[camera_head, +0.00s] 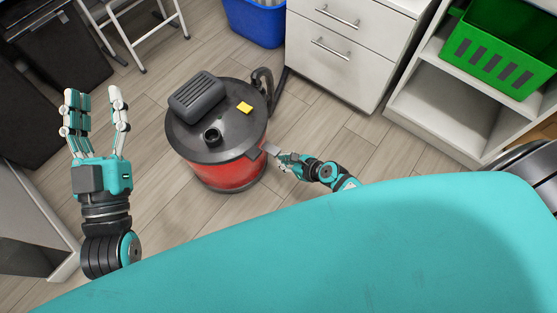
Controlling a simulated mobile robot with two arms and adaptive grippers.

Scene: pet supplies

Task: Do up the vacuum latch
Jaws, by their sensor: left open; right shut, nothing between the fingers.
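A red canister vacuum with a dark grey lid (200,140) stands on the floor in the middle of the head view. A dark latch (256,153) sits at the lid's rim on its right side, and its exact position is hard to tell. My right gripper (281,157) is shut and empty, with its tips right by the latch; I cannot tell whether they touch it. My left gripper (96,105) is open and empty, raised left of the vacuum and apart from it.
A white drawer cabinet (375,45) and a shelf with a green crate (500,55) stand at the right. A blue bin (256,22) and a white step stool (140,65) are behind. Wood floor (150,195) is clear around the vacuum.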

